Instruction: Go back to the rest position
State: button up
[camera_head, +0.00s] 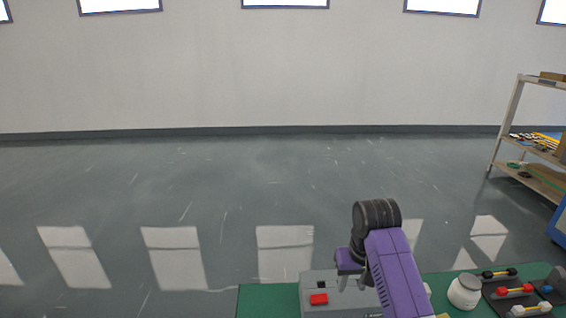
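My purple arm with a black ribbed joint reaches in from the bottom of the head view. My gripper (352,284) hangs at the left of the arm, pointing down just above a grey box-shaped machine (345,304). Its two grey fingers look apart, with nothing visible between them. The machine has a red button (319,299) and a small dark opening (321,285) on top. My arm hides the machine's right part. Whether the fingertips touch the machine cannot be told.
The machine stands on a green-topped table (262,300). To the right are a white jar (465,291) and a dark tray (500,292) with red, yellow and black pieces. A shelf rack (512,120) stands at far right. The floor beyond is clear up to the wall.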

jog(key=w+a+r+t, duration=0.1)
jog(key=w+r+t, duration=0.2)
jog(key=w+t, duration=0.25)
jog(key=s+d+r+t, duration=0.1)
jog(key=s+t, duration=0.6)
jog(key=s, duration=4.6)
jog(key=shift+s+d+r, duration=0.15)
jog(key=shift+s+r, duration=0.1)
jog(key=shift+r, duration=0.4)
